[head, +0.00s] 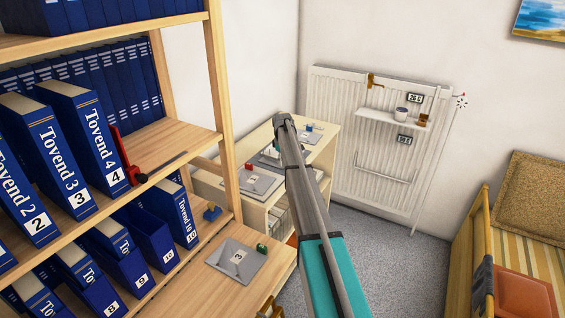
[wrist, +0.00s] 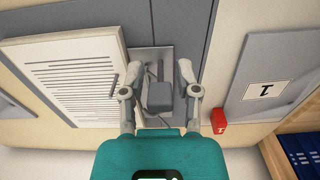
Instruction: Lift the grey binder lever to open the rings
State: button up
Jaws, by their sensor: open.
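In the wrist view an open binder lies flat, with a sheet of lined white paper (wrist: 72,78) on the left and a dark grey cover (wrist: 180,22) behind. A grey block-shaped piece (wrist: 158,97), which looks like the lever, sits on the binder's metal plate with thin metal parts beside it. My gripper (wrist: 158,72) is open, one finger on each side of this piece. I cannot tell whether either finger touches it. The rings are not clearly visible. In the head view my arm mostly hides the binder and gripper.
A grey panel labelled 1 (wrist: 267,92) and a red block (wrist: 219,127) are right of the binder. In the head view, a shelf of blue binders (head: 95,140) stands left, another grey panel labelled 3 (head: 225,255) in front, and a white radiator (head: 340,115) behind.

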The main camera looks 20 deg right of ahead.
jog(key=shift+c, duration=0.2)
grip_shut()
jog(key=shift+w, duration=0.1)
jog(key=shift+w+a+g+h, duration=0.15)
jog(key=shift+g+h, duration=0.25)
jog(key=shift+g, duration=0.1)
jog(key=shift+o, duration=0.2)
grip_release()
